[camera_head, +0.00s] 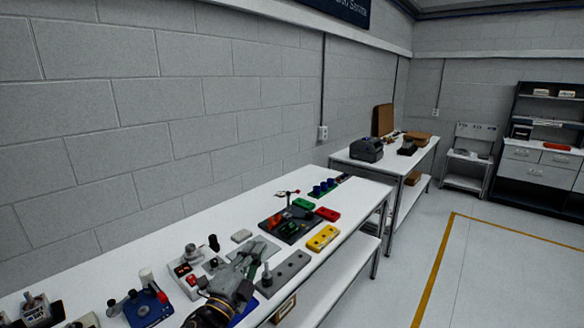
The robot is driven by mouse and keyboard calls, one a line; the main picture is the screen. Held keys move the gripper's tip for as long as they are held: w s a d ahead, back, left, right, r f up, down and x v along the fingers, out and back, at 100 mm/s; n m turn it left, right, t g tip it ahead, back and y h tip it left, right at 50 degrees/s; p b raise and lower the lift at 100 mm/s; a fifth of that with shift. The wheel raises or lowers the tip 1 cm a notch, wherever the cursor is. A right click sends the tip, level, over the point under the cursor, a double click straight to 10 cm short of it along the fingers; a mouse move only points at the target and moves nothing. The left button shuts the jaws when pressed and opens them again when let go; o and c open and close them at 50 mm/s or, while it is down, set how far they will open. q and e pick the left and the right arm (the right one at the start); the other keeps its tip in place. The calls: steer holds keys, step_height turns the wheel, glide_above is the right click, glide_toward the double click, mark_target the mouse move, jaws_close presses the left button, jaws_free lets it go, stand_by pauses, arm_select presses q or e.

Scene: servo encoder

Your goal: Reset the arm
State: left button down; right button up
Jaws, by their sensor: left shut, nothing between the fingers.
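My left gripper (257,248) reaches up from the bottom of the head view over the white workbench (130,262). Its fingers are shut with nothing held between them. It is above or beside a flat grey plate and a grey block with round holes (290,268); whether it touches either cannot be told. My right gripper is not in view.
A dark fixture (290,226) with a red-tipped post stands beyond the gripper, with green, red and yellow blocks (323,238) around it. A blue-based device (147,307) sits nearer left. A second table (385,160) holds a printer-like box (367,149). Floor at right is clear.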

arm_select(q)
steer(key=s+a+f+n+g+y, duration=0.35)
steer(key=a+f+n, duration=0.2)
steer(key=f, duration=0.25)
steer(key=s+a+f+n+g+y, duration=0.35)
steer(key=a+f+n, duration=0.2)
steer(key=f, duration=0.25)
steer(key=s+a+f+n+g, duration=0.1)
steer(key=s+f+n+g, duration=0.25)
steer(key=s+f, duration=0.4)
steer(key=s+a+f+n+g, duration=0.1)
steer(key=s+f+n+g, duration=0.3)
steer(key=s, duration=0.7)
step_height(320, 180, down, 33)
steer(key=s+m+g, duration=0.2)
steer(key=g, duration=0.1)
steer(key=s+a+f, duration=0.2)
steer(key=s+f, duration=0.8)
steer(key=s, duration=0.1)
steer(key=s+a+f, duration=0.1)
steer(key=s+f, duration=0.9)
steer(key=s, duration=0.1)
steer(key=shift+s+a+g, duration=0.3)
steer(key=shift+a+g, duration=0.1)
steer(key=shift+g, duration=0.05)
